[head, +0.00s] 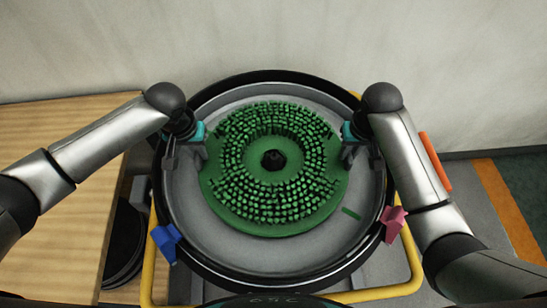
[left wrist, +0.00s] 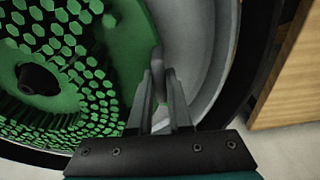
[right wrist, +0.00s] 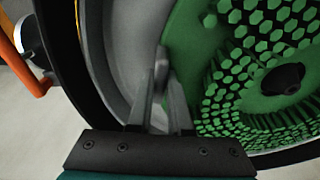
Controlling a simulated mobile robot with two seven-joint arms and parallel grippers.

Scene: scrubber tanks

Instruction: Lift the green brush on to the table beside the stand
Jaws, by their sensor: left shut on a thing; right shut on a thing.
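The green brush (head: 232,217) is a round disc with rings of green bristles and a dark hub, bristles facing up. It lies in the grey round pan of the stand (head: 225,243), which has a black rim. My left gripper (head: 198,152) is shut at the brush's left edge, on a small grey upright piece (left wrist: 159,75) there. My right gripper (head: 350,151) is shut at the right edge on a matching grey piece (right wrist: 160,70). Whether the brush touches the pan floor I cannot tell. The wooden table (head: 60,240) is at the left.
A yellow tube frame (head: 390,291) surrounds the stand. A blue clamp (head: 166,242) and a pink clamp (head: 394,223) sit at the rim. A dark round thing (head: 124,240) stands between table and stand. The wall is behind. The visible tabletop is bare.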

